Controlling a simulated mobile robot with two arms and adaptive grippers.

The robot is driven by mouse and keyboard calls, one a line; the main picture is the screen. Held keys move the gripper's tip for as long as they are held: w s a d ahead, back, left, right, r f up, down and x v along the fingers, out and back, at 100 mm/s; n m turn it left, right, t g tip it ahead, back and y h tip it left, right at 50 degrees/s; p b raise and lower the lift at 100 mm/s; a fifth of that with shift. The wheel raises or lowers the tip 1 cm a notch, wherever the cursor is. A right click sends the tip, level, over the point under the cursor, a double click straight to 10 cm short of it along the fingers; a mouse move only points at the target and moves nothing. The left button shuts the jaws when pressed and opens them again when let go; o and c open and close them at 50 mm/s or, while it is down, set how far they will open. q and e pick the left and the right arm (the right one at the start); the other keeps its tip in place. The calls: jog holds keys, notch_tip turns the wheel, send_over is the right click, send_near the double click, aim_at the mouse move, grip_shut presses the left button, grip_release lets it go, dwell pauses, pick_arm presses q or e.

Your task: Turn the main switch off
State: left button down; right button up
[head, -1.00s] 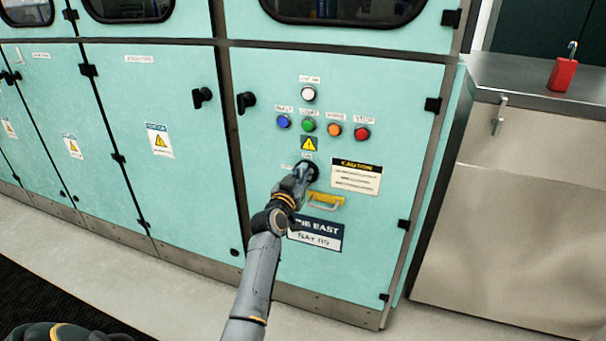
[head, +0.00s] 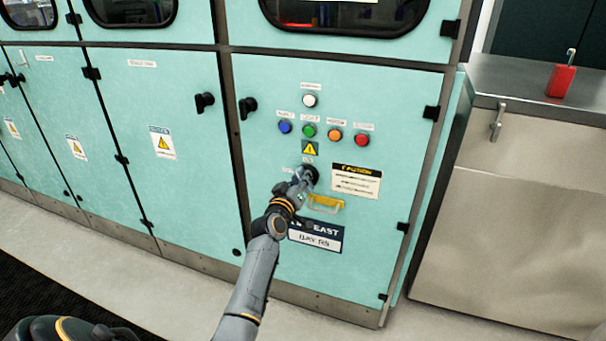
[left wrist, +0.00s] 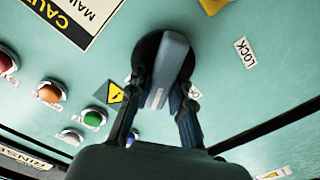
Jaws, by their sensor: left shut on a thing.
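The main switch is a rotary switch with a round black base (head: 311,175) on the teal cabinet door, below the yellow warning triangle. In the left wrist view, its grey-blue handle (left wrist: 168,68) stands out from the black disc. My left gripper (head: 304,182) is at the switch in the head view. In the left wrist view, the fingers of my left gripper (left wrist: 163,98) lie on both sides of the handle and are shut on it. The gripper partly hides the switch and its position labels. My right gripper is not in view.
Blue (head: 285,127), green (head: 309,130), orange (head: 334,135) and red (head: 362,139) buttons sit above the switch. A steel counter (head: 520,90) bearing a red padlock (head: 562,80) stands at right.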

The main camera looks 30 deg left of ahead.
pick_arm(q)
jog(key=n, duration=0.3)
jog(key=shift+a+p, duration=0.1)
jog(key=shift+p, duration=0.25)
jog(key=n, duration=0.2)
jog(key=shift+a+f+n, duration=0.1)
jog(key=shift+f+n, duration=0.1)
jog(key=shift+n, duration=0.1)
jog(key=n, duration=0.3)
jog(key=shift+s+f+p, duration=0.1)
jog(key=shift+f+p, duration=0.05)
jog(key=shift+p, duration=0.25)
jog(key=shift+a+f+n, duration=0.1)
jog(key=shift+f+n, duration=0.05)
jog(key=shift+n, duration=1.45)
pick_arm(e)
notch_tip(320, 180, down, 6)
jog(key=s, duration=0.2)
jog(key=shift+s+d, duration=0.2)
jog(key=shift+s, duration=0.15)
pick_arm(q)
jog(key=c, duration=1.2)
grip_release()
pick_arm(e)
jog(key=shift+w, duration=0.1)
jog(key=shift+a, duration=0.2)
